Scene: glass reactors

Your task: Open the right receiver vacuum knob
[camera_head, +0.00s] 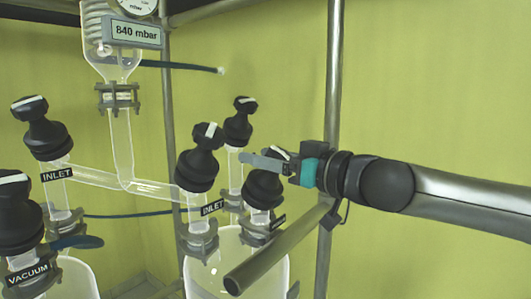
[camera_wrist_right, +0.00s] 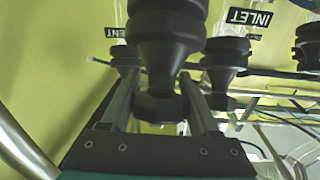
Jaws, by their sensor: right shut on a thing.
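The right receiver (camera_head: 232,262) is a glass vessel with several black knobs on its necks. Its front right knob (camera_head: 264,188) has a white mark on top and a label that is mostly hidden, so I cannot read it as vacuum here. My right gripper (camera_head: 272,160) comes in from the right and is shut on this knob's upper part, one finger on each side. In the right wrist view the black knob (camera_wrist_right: 166,45) stands between the fingers of the gripper (camera_wrist_right: 160,88). My left gripper is not in view.
The inlet knob (camera_head: 198,158) stands close left of the held knob, and another knob (camera_head: 239,122) stands behind. A metal bar (camera_head: 280,250) crosses in front, and an upright post (camera_head: 334,75) rises behind my wrist. The left vacuum knob (camera_head: 18,215) is at the left edge.

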